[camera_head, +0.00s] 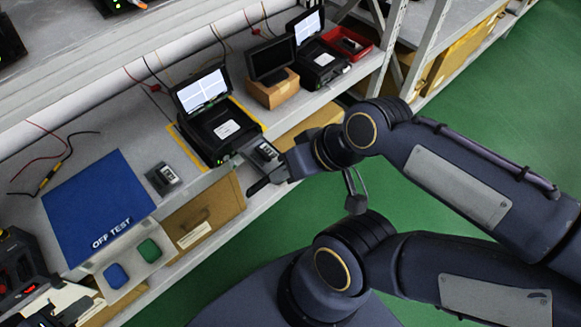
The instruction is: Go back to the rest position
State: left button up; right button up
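My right arm comes in from the right edge, and its gripper (252,174) is in front of the shelf's front edge. Its two fingers look spread, with a gap between their tips.
The shelf (208,183) holds a black tester with a lit screen (225,130), another small device (163,178), a blue OFF TEST mat (98,205), a dark monitor on a cardboard box (274,90) and a red tray (347,43). Green floor (500,110) is open at right.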

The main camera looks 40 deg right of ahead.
notch_tip(320, 180, up, 12)
jog(key=p, duration=1.2)
jog(key=shift+r, duration=0.1)
jog(key=shift+c, duration=0.4)
